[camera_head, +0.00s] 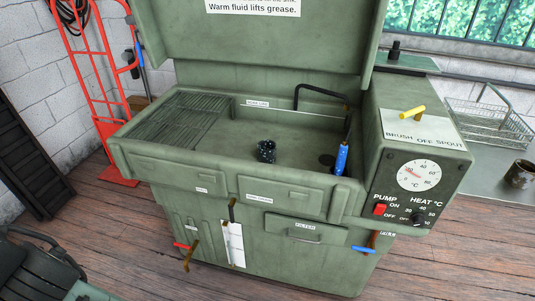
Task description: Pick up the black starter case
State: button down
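A small black, speckled, roughly cylindrical part (266,151) stands on the floor of the green parts washer's sink (300,158), near the middle. It looks like the black starter case, and its top seems open. Nothing touches it from above. It is small here, so fine detail cannot be told.
A ribbed drain shelf (180,120) fills the sink's left side. A bent black spout (322,87) and a blue-handled brush (341,158) are at its right. The raised lid (260,45) stands behind. A control box (415,150), wire basket (490,125) and mug (520,174) are to the right.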

aim_at(266, 148)
jog(key=i+j+z, duration=0.15)
jog(key=z, duration=0.15)
jog(key=i+j+z, duration=0.15)
jog(key=i, duration=0.2)
jog(key=i+j+z, duration=0.1)
jog(key=i, duration=0.25)
jog(key=i+j+z, duration=0.15)
jog(key=i+z, duration=0.25)
jog(key=i, duration=0.15)
